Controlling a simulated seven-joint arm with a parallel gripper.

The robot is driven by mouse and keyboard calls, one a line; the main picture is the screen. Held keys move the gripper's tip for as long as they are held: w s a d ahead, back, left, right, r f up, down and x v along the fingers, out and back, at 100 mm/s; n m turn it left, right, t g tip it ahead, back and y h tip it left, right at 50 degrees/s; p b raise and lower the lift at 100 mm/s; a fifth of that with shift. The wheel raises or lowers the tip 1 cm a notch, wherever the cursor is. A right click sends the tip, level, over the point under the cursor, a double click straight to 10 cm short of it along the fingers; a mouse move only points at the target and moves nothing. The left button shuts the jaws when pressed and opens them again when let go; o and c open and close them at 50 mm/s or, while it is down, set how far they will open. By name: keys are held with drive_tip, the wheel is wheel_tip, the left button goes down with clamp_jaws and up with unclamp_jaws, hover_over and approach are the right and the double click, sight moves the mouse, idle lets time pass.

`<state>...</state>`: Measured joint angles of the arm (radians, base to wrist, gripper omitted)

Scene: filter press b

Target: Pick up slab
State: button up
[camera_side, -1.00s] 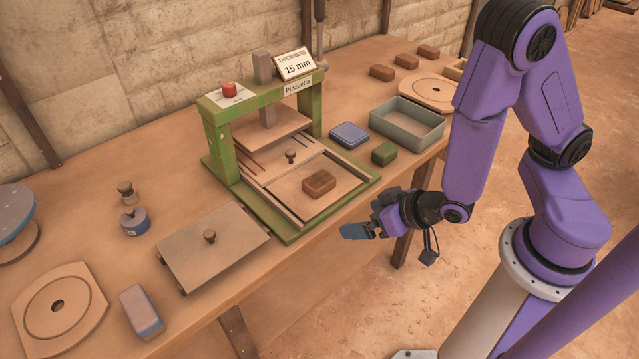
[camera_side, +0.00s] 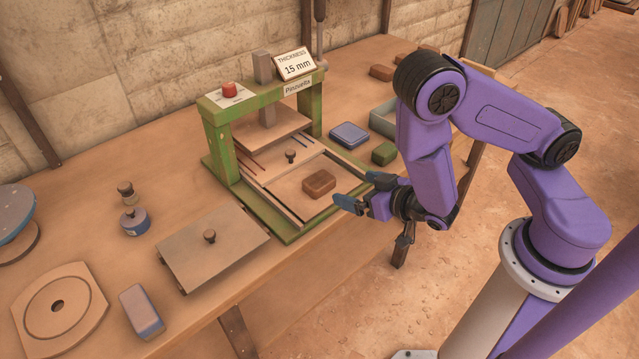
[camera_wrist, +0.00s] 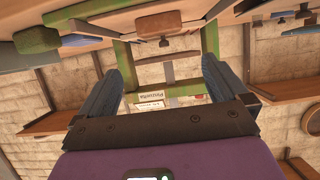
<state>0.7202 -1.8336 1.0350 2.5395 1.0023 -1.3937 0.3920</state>
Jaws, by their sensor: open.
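The slab, a brown rounded block (camera_side: 319,183), lies on the sliding board of the green press (camera_side: 216,143), in front of the press plate. In the wrist view the slab (camera_wrist: 158,22) shows at the top, between my fingers. My gripper (camera_side: 363,192) is open and empty at the right front edge of the press, its blue fingers pointing towards the slab but apart from it. In the wrist view the gripper (camera_wrist: 165,72) has a finger on each side, with a wide gap between them.
A green block (camera_side: 384,153) and a blue-grey block (camera_side: 349,134) lie right of the press. A grey tray (camera_side: 383,121) is partly hidden by my arm. A flat board with a knob (camera_side: 213,248) lies left of the press. A dark knob (camera_side: 291,156) stands behind the slab.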

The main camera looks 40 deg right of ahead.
sight(317, 178)
drive_tip(key=x, duration=1.3)
drive_tip(key=shift+f, duration=0.25)
drive_tip(key=c, duration=1)
drive_tip(key=shift+o, duration=0.2)
drive_tip(key=shift+r, duration=0.1)
